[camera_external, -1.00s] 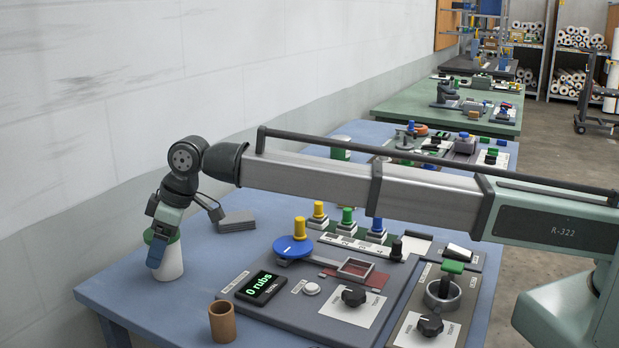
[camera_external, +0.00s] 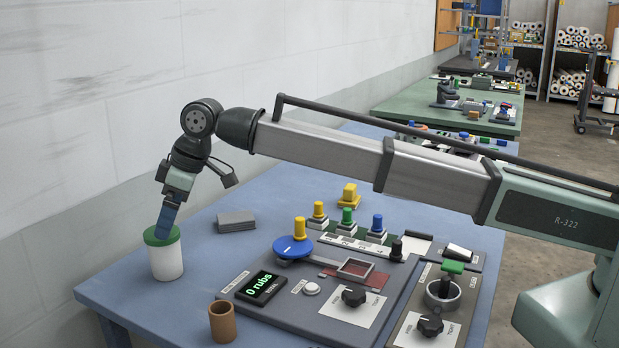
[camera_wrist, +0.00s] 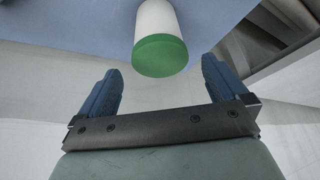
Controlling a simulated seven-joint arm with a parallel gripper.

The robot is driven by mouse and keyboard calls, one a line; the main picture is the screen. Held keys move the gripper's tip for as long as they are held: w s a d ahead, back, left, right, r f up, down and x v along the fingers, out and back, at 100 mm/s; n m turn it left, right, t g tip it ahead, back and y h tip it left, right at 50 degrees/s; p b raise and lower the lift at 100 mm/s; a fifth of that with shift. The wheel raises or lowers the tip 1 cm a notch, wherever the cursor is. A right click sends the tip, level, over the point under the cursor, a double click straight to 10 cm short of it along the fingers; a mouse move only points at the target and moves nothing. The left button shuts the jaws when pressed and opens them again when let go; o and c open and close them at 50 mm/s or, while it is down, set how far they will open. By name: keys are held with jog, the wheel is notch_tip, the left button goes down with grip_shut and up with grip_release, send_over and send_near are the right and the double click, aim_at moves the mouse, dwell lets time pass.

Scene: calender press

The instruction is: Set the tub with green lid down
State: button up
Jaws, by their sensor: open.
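The tub with the green lid (camera_external: 166,262) is a white cylinder standing upright on the blue table near its left edge. It also shows in the wrist view (camera_wrist: 158,30), with its green lid towards me, beyond the fingertips. My gripper (camera_external: 163,234) is just above the tub's lid in the external view, pointing down. In the wrist view my gripper (camera_wrist: 160,85) has its two blue fingers wide apart with nothing between them. Whether a fingertip touches the lid cannot be told.
A brown cup (camera_external: 222,321) stands at the table's front. A grey stack (camera_external: 236,221) lies right of the tub. The control panel (camera_external: 290,316) with a blue disc (camera_external: 292,247), knobs and colored posts fills the middle. A yellow block (camera_external: 349,195) sits behind. Blue table is clear around the tub.

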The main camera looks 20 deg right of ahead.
jog(key=shift+v, duration=2.35)
